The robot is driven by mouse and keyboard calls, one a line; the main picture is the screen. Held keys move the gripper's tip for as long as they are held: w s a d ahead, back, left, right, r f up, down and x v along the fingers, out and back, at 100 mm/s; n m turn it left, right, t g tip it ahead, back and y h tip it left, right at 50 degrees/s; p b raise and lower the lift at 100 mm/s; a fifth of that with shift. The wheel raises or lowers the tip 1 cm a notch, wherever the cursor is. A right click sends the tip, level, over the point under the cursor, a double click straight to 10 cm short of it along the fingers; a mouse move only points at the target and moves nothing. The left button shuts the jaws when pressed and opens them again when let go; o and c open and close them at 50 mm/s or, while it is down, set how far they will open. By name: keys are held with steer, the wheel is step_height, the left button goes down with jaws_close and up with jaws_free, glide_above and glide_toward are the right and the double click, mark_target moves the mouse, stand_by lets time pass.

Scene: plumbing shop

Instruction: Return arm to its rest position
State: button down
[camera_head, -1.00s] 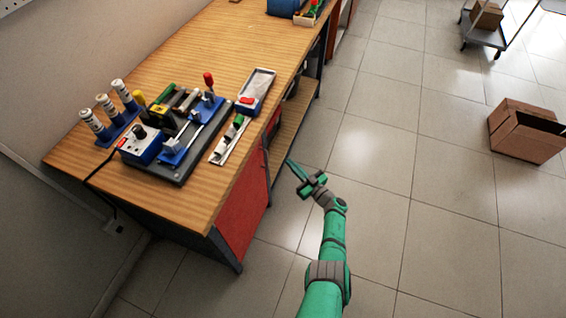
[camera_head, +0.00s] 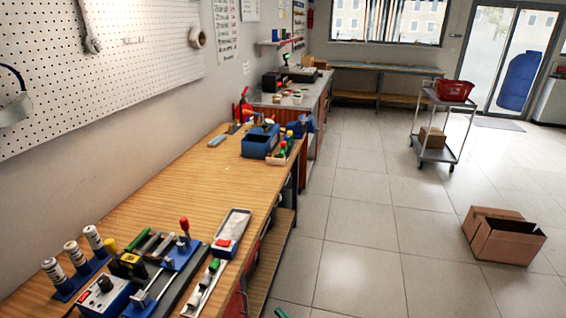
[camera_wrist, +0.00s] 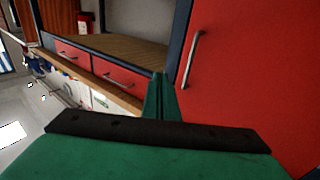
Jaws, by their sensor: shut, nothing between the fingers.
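My gripper (camera_wrist: 161,97) shows in the wrist view as green fingers pressed together, with nothing between them. It points toward the red front of the workbench, near a red door (camera_wrist: 235,75) with a metal handle. Whether it touches the bench I cannot tell. In the head view only a small green piece of my arm (camera_head: 281,312) shows at the bottom edge; the rest is out of frame.
The wooden workbench (camera_head: 150,212) runs along the left wall, with a tool tray and spray cans on its near end. An open cardboard box (camera_head: 505,237) lies on the floor at right. A cart (camera_head: 436,125) stands farther back. The tiled floor between is clear.

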steer(key=s+a+m+t+h, duration=0.2)
steer(key=s+a+m+t, duration=0.15)
steer(key=s+a, duration=0.6)
steer(key=s+a+r+m+t+h, duration=0.1)
steer(key=s+a+r+m+h, duration=0.15)
steer(key=s, duration=0.35)
steer(key=s+a+r+m+t+h, duration=0.1)
steer(key=s+t+h, duration=0.15)
steer(key=s, duration=0.25)
steer(key=s+d+r+g+h, duration=0.1)
steer(key=s+d+r, duration=0.3)
steer(key=s, duration=0.5)
steer(key=s+d+r+m+g+h, duration=0.1)
steer(key=s+d+r+g+h, duration=0.1)
steer(key=s+r, duration=0.7)
steer(key=s+d+r+g+h, duration=0.2)
steer(key=s+d+r, duration=0.5)
steer(key=s, duration=0.4)
steer(key=shift+m+h, duration=0.4)
steer(key=shift+h, duration=0.1)
steer(key=shift+r, duration=0.1)
